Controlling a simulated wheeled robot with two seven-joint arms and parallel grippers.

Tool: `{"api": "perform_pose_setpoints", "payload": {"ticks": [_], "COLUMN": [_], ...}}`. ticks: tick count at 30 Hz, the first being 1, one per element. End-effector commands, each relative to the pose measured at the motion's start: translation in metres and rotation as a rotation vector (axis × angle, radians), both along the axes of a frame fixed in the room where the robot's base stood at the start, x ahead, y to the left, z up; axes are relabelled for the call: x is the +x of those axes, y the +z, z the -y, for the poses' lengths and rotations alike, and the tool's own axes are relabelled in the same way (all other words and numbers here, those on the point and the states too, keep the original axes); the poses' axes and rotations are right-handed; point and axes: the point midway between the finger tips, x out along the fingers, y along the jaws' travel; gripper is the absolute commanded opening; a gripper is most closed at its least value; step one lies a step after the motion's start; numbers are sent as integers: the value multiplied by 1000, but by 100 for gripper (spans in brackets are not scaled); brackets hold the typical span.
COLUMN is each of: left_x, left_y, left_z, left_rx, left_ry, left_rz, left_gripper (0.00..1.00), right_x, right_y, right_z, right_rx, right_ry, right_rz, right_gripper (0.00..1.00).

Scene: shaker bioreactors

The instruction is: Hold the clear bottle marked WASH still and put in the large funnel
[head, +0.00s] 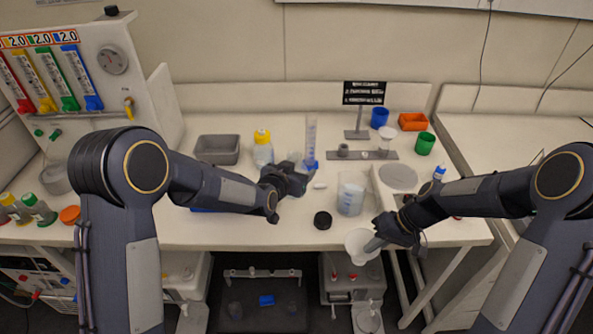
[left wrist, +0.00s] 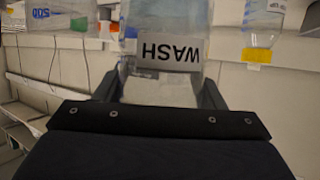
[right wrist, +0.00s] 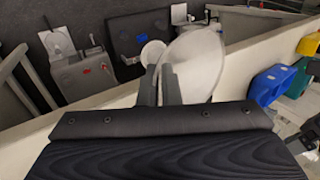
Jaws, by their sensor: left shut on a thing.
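The clear bottle marked WASH (left wrist: 165,60) fills the middle of the left wrist view, between the fingers of my left gripper (left wrist: 160,92). The picture is upside down there, so its label reads inverted. In the head view my left gripper (head: 292,180) is shut on the bottle at the bench, and mostly hides it. The large funnel (head: 361,245) is white and translucent. My right gripper (head: 376,240) holds it in front of the bench edge, to the right of the bottle and apart from it. The funnel's wide cone also shows beside the close-set right fingers in the right wrist view (right wrist: 198,62).
A black cap (head: 322,220) lies near the front edge. A beaker (head: 350,195) stands between the bottle and my right arm. A graduated cylinder (head: 311,143), a yellow-capped bottle (head: 263,150) and a grey tray (head: 217,149) stand behind. A round-topped device (head: 398,178) is at right.

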Motion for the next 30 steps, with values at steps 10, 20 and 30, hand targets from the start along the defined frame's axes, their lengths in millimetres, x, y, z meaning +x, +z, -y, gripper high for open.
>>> {"api": "perform_pose_setpoints", "payload": {"ticks": [10,20,30], "left_x": [0,0,0], "left_y": [-10,-18,-27], "left_z": [0,0,0], "left_rx": [-1,-1,-1], "left_ry": [0,0,0], "left_rz": [3,3,3], "left_gripper": [32,32,32], "right_x": [0,0,0], "right_y": [-12,-22,-32], "right_z": [0,0,0], "right_rx": [0,0,0], "right_ry": [0,0,0], "right_rz": [0,0,0], "right_gripper": [0,0,0]}}
